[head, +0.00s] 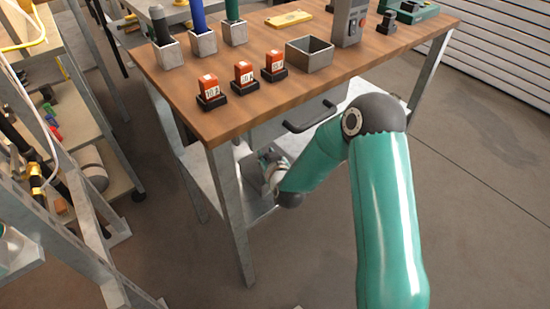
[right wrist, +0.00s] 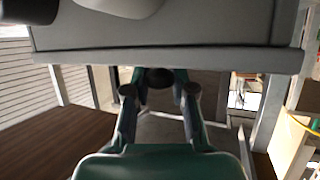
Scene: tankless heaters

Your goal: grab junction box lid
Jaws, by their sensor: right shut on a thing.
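I cannot clearly make out the junction box lid in either view. An open grey square box (head: 309,55) stands on the wooden table. My right gripper (head: 260,163) is low, below the tabletop's front edge and beside the black bar handle (head: 310,117), partly hidden in shadow. In the right wrist view its two fingers (right wrist: 160,92) are closed in around a small dark rounded thing (right wrist: 160,77), which I cannot identify. A grey panel edge (right wrist: 170,60) lies just above them in that view. My left gripper is not in view.
The wooden tabletop (head: 185,83) holds several red blocks in black bases (head: 243,75), white pen-like holders (head: 203,43), a yellow flat piece (head: 288,18) and a grey upright unit (head: 349,20). A cluttered shelf (head: 90,165) stands at left. The floor at right is clear.

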